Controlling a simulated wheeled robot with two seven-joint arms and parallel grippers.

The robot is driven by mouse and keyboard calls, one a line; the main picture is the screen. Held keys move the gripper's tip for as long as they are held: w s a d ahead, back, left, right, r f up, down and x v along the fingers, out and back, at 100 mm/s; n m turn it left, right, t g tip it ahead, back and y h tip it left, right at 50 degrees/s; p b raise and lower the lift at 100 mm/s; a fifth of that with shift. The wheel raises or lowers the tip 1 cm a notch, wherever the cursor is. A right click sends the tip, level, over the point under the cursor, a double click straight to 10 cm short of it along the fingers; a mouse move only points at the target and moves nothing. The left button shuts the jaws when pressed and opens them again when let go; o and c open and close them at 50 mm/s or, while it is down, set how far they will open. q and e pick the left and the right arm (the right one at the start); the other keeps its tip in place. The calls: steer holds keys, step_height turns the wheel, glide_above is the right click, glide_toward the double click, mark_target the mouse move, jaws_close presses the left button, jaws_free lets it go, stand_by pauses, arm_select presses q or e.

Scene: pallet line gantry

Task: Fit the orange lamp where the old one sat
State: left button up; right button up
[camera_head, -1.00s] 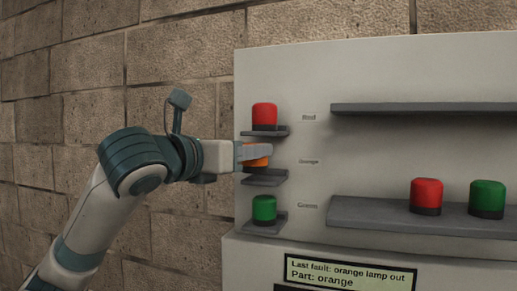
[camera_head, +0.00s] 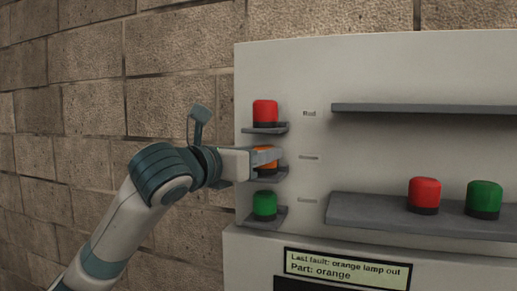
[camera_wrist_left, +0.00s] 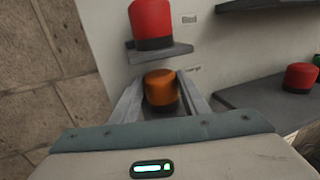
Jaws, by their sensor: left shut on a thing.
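The orange lamp (camera_head: 265,156) is between the fingers of my left gripper (camera_head: 264,158), at the middle small shelf (camera_head: 266,171) of the left column. In the left wrist view the lamp (camera_wrist_left: 161,87) stands upright between both fingers (camera_wrist_left: 162,98), its dark base low between them. The gripper is shut on it. Whether the base rests on the shelf I cannot tell, as the fingers partly hide it. A red lamp (camera_head: 265,113) sits on the shelf above and a green lamp (camera_head: 264,205) on the shelf below. My right gripper is not in view.
A long shelf (camera_head: 350,211) to the right holds another red lamp (camera_head: 424,194) and another green lamp (camera_head: 485,198). An upper long shelf (camera_head: 420,109) looks empty. A display (camera_head: 347,268) below reads "Last fault: orange lamp out, Part: orange". A block wall (camera_head: 90,90) stands at the left.

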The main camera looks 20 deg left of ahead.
arm_select(q)
steer(key=shift+f, duration=0.2)
steer(key=o, duration=1.2)
steer(key=shift+r, duration=0.1)
steer(key=shift+r, duration=0.15)
steer(key=shift+s+a+f+b, duration=0.15)
steer(key=shift+s+f+b, duration=0.05)
steer(key=shift+s+b, duration=0.35)
steer(key=shift+b+v, duration=2.7)
steer(key=shift+v, duration=2.75)
